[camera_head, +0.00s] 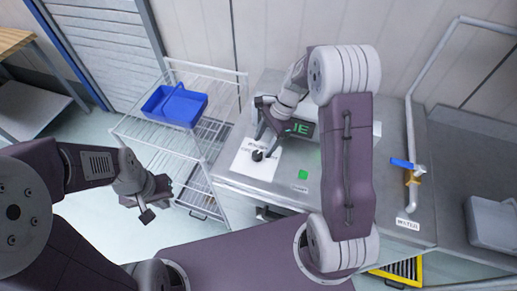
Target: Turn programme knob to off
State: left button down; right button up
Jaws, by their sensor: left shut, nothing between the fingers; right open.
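The black programme knob (257,155) sits on a white printed panel (244,166) on top of the grey metal machine. The panel's small print is too small to read. My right gripper (266,138) is open, just above and behind the knob, with its fingers pointing down toward it. I cannot tell whether a finger touches the knob, or which mark the knob points at. My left gripper (146,212) is shut and empty, out over the floor in front of the wire rack, well away from the knob.
A dark display (302,129) with green letters, partly hidden by my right arm, and a green button (303,175) are beside the panel. A wire rack (187,150) with a blue crate (175,105) stands left. A blue valve handle (402,162) is at right.

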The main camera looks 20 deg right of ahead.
aim_at(257, 154)
jog(key=x, duration=0.2)
jog(key=w+x, duration=0.1)
jog(key=x, duration=0.1)
jog(key=shift+a+f, duration=0.1)
jog(key=shift+f, duration=0.3)
jog(key=shift+s+f, duration=0.15)
jog(key=shift+s+a, duration=0.1)
jog(key=shift+s, duration=0.1)
jog(key=shift+w, duration=0.15)
grip_shut()
pick_arm(q)
jog(key=shift+w+r, duration=0.1)
jog(key=shift+w, duration=0.25)
